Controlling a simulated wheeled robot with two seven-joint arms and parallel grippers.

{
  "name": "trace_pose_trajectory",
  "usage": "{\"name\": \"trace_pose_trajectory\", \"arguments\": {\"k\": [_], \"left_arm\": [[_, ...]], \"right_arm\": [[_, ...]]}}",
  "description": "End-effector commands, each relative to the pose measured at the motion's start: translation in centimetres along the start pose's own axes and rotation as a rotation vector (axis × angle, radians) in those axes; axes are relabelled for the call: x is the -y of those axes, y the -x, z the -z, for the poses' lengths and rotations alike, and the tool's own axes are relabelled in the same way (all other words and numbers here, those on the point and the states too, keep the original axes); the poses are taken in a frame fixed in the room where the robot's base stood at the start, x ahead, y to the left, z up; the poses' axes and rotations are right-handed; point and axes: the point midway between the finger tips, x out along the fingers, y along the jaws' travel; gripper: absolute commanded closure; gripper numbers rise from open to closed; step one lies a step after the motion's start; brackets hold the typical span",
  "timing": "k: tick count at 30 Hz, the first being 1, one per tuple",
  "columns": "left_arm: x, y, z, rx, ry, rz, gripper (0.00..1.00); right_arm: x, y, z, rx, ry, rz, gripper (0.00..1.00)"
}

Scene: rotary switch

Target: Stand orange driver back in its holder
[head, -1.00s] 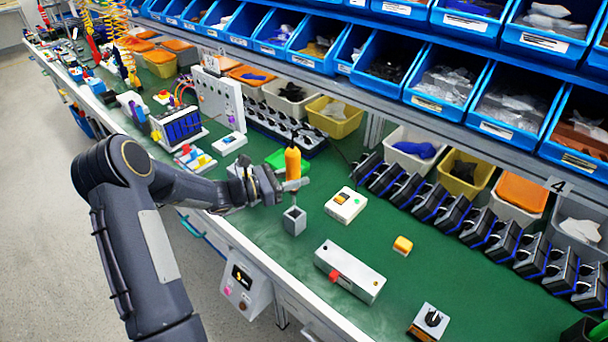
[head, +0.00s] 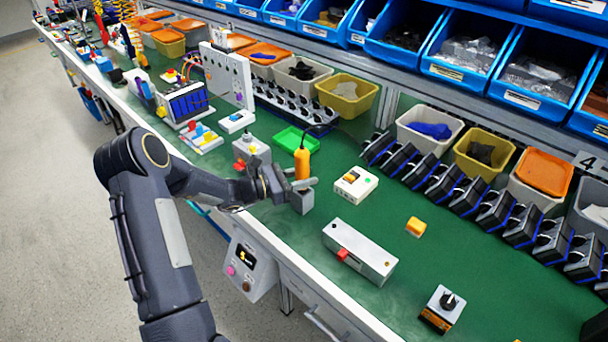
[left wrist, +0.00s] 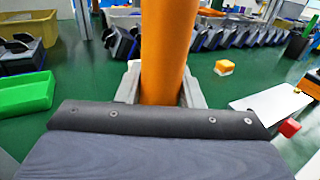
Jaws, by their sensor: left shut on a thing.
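The orange driver (head: 302,163) stands upright, its handle above the fingers of my left gripper (head: 300,186). My left gripper is shut on it. In the left wrist view the orange handle (left wrist: 168,50) is between the two pale fingers (left wrist: 160,92). The holder (head: 303,204), a small grey block, is directly below the gripper at the bench's front edge. The gripper hides the holder's top and the driver's lower end, so I cannot tell how far the tip is inside. My right gripper is not in view.
A white switch box (head: 355,185) stands close on the right. A grey box with a red button (head: 360,251), a yellow block (head: 416,227) and a rotary switch (head: 442,304) are farther right. A green tray (head: 296,140) and a grey box (head: 250,152) lie behind.

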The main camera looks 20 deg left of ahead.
Motion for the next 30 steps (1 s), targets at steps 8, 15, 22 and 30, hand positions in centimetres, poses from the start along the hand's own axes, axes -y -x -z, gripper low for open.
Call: {"name": "trace_pose_trajectory", "arguments": {"k": [8, 15, 22, 30], "left_arm": [[-0.02, -0.06, 0.74, 0.003, -0.002, 0.001, 1.0], [-0.01, -0.06, 0.81, 0.003, -0.001, 0.001, 1.0], [-0.01, -0.07, 1.23, 0.003, -0.001, 0.001, 1.0], [0.0, -0.07, 1.16, 0.003, -0.001, 0.001, 1.0]], "right_arm": [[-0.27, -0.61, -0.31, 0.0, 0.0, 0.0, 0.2], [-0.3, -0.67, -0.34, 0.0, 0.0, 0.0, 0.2], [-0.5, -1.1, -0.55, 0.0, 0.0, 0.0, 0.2], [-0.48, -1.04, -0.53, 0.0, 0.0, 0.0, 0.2]]}}
